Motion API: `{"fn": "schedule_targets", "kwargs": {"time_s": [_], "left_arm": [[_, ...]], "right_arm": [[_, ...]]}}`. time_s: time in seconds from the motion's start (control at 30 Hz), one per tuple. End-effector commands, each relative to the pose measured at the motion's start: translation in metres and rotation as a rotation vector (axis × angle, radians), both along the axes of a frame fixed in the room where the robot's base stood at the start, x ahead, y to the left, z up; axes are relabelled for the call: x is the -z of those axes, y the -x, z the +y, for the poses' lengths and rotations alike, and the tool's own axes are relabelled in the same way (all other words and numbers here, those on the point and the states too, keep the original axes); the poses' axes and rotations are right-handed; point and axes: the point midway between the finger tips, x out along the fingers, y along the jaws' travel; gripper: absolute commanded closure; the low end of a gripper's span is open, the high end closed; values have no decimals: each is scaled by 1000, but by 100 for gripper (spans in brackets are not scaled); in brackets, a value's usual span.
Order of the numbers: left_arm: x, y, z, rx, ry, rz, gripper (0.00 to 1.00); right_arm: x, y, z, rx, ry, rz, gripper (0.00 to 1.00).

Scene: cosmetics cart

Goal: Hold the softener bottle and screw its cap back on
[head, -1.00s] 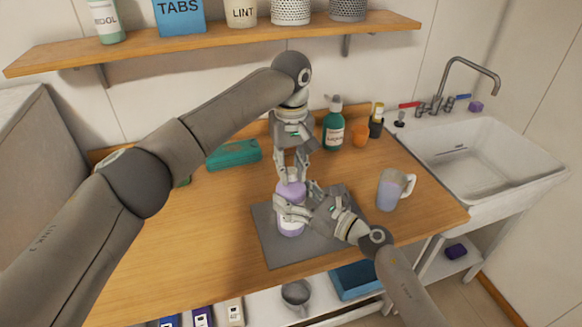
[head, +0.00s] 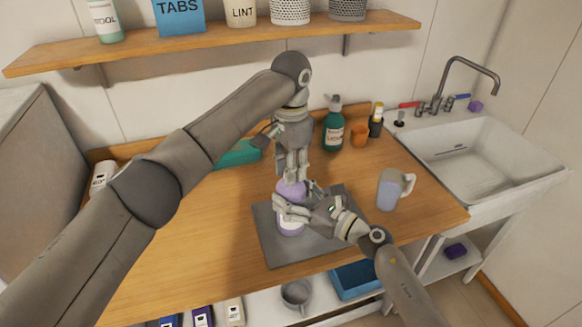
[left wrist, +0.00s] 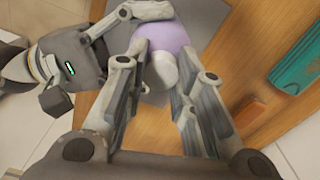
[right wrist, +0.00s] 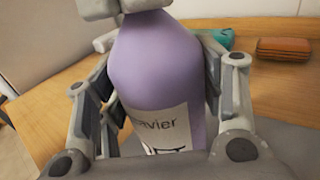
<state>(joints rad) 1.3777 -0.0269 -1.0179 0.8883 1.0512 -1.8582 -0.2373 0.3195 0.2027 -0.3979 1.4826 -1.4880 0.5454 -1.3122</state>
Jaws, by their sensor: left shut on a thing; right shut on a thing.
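The lavender softener bottle (head: 291,224) stands upright on a grey mat (head: 270,247). It also fills the middle of the right wrist view (right wrist: 155,70), its pale label partly readable. My right gripper (head: 285,208) is shut around the bottle's body from the right. My left gripper (head: 291,178) points down from above, at the bottle's top. In the left wrist view, a pale rounded cap (left wrist: 163,72) sits between its fingers, right at the lavender bottle (left wrist: 170,36). The left gripper is shut on the cap. The thread is hidden, so I cannot tell how far the cap is seated.
A handled jug (head: 390,190) stands right of the mat. A teal box (head: 238,153) lies behind left. A shelf (head: 220,44) hangs above.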

Motion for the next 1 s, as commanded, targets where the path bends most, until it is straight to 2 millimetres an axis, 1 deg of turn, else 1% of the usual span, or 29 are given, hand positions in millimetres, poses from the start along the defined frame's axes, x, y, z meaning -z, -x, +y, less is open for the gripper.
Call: {"fn": "schedule_targets", "kwargs": {"time_s": [0.03,0.07,0.2,0.57,0.67,0.8,0.9,1.0], "left_arm": [[0,0,1,-2,-1,0,100],[0,0,1,-2,-1,0,72],[0,0,1,-3,-1,-1,54],[-3,-1,0,-4,0,-1,54],[-12,-1,0,-4,2,-3,54],[-31,-1,-1,-3,1,-4,54],[-42,0,0,-4,0,-2,54],[-46,0,0,-4,-1,-1,54]], "right_arm": [[1,0,0,1,0,1,100],[1,0,0,1,0,1,100],[1,0,0,1,0,1,100],[1,0,0,0,0,1,100],[1,0,0,0,0,1,100],[1,0,0,0,0,1,100],[1,0,0,0,0,1,100],[1,0,0,0,0,1,100]]}}
